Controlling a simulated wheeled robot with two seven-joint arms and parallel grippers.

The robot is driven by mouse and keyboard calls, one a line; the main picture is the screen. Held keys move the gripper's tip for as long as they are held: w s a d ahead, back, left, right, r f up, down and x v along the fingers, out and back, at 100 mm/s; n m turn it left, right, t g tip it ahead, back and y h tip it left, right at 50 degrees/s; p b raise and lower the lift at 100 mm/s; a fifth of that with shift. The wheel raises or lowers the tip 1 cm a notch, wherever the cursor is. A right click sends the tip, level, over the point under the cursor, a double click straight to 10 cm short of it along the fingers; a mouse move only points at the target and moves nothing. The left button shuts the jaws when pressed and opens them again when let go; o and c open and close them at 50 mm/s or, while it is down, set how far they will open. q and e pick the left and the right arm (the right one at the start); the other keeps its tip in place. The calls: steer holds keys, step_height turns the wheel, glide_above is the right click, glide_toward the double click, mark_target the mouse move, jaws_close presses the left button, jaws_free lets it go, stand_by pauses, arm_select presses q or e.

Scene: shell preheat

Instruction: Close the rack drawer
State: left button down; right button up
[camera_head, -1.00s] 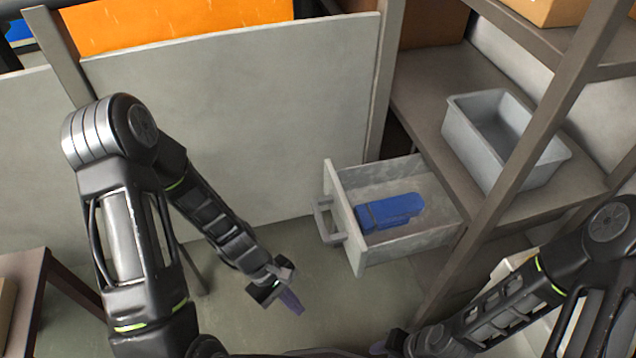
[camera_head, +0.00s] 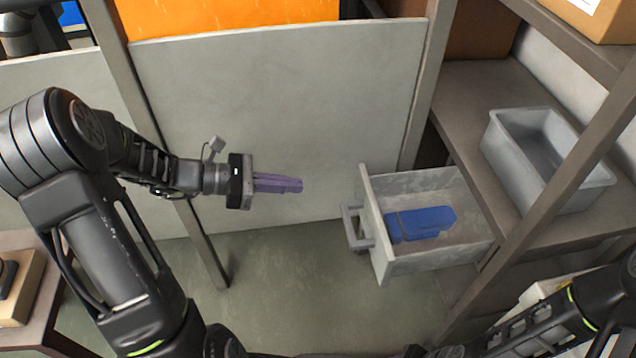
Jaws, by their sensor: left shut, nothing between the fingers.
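The rack drawer (camera_head: 378,248) is a grey box pulled out from the rack, with its front and grey handle (camera_head: 354,228) facing left. A blue object (camera_head: 422,223) lies inside it. My left gripper (camera_head: 298,185) is shut and empty, with its purple fingers pointing right toward the drawer. It is left of the handle and apart from it. My right arm (camera_head: 540,315) shows at the lower right; its gripper is mostly hidden at the bottom edge, and I cannot see its fingers.
A grey bin (camera_head: 548,165) stands on the rack shelf (camera_head: 470,100) right of the drawer. A rack post (camera_head: 560,190) crosses in front of the shelf. A grey panel (camera_head: 280,110) stands behind my left gripper. Floor (camera_head: 300,270) left of the drawer is clear.

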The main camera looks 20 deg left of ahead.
arm_select(q)
steer(key=b, duration=0.3)
glide_toward(364, 188)
steer(key=x, duration=0.5)
steer(key=shift+d+f, duration=0.1)
steer(key=shift+d, duration=0.15)
steer(key=shift+w+d, duration=0.25)
steer(key=shift+d, duration=0.2)
steer(key=w+d+b, duration=0.1)
steer(key=w+d, duration=0.5)
steer(key=d, duration=0.3)
steer(key=w+d+b, duration=0.1)
steer(key=w+d, duration=0.5)
steer(key=d, duration=0.4)
steer(key=shift+b, duration=0.3)
steer(key=shift+r, duration=0.25)
steer(key=shift+a, duration=0.15)
